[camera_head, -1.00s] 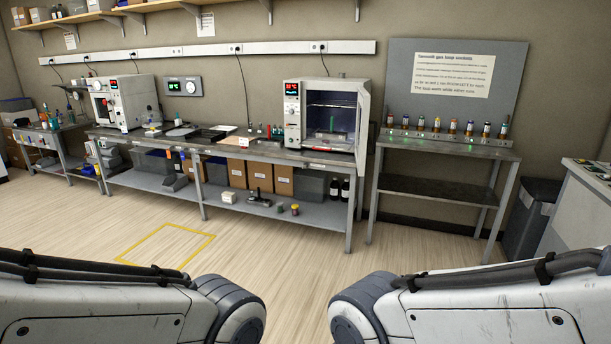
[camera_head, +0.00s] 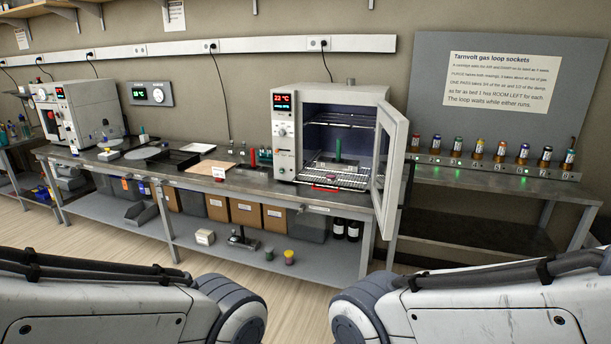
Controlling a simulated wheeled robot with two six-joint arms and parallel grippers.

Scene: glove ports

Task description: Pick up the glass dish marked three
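I cannot make out a glass dish marked three; small items on the bench are too small to read. A round grey disc (camera_head: 143,153) and smaller pale round pieces (camera_head: 108,155) lie on the long bench at left. An oven (camera_head: 330,140) stands on the bench with its door (camera_head: 391,165) open to the right; a green upright piece (camera_head: 338,149) is inside above a wire rack. My two arms show at the bottom left and bottom right, but neither gripper is in the picture.
The long bench (camera_head: 240,180) has a lower shelf with cardboard boxes (camera_head: 245,213) and dark bottles (camera_head: 345,229). A second table (camera_head: 480,182) at right carries a row of coloured vials under a sign (camera_head: 499,82). Open floor (camera_head: 120,240) lies before the bench.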

